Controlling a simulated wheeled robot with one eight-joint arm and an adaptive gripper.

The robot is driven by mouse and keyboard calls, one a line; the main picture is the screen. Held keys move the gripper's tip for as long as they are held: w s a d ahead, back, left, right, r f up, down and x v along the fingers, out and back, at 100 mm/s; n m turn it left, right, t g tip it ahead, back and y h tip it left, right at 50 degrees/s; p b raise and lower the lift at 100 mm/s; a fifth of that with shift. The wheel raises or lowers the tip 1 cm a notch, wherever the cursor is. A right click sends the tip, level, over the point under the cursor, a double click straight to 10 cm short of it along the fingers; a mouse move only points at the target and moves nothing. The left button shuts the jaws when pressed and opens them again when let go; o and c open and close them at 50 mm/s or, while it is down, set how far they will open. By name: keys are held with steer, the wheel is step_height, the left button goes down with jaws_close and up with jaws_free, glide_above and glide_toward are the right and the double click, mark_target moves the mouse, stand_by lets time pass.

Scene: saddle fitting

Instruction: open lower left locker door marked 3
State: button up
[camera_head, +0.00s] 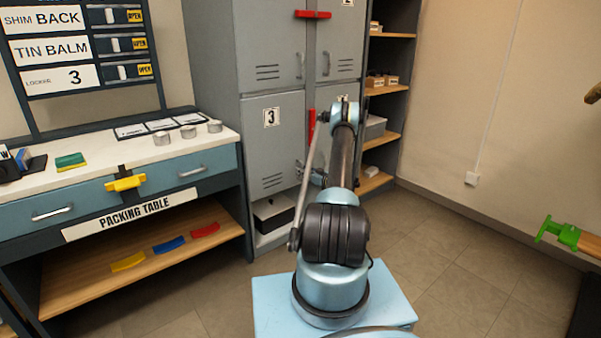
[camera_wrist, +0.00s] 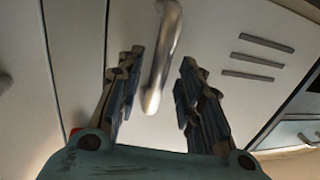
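The grey lower left locker door (camera_head: 272,145) bears a plate marked 3 and looks shut. In the wrist view its pale surface (camera_wrist: 215,30) fills much of the picture, with vent slots at the right. The silver bar handle (camera_wrist: 160,60) shows between the fingers of my gripper (camera_wrist: 158,92). My gripper is open, with one dark ridged finger on each side of the handle's lower end. I see no finger clearly pressing on the handle.
A red bar (camera_head: 312,14) spans the upper locker doors, and a red upright piece (camera_head: 311,122) is beside door 3. A black box (camera_head: 273,214) sits in the open space below. The packing table (camera_head: 110,165) stands left, wooden shelves (camera_head: 381,140) right.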

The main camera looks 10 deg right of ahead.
steer(key=shift+w+a, duration=0.4)
steer(key=shift+w, duration=0.2)
steer(key=shift+d, duration=0.1)
steer(key=shift+c, duration=0.3)
jaws_close()
steer(key=shift+s+d, duration=0.1)
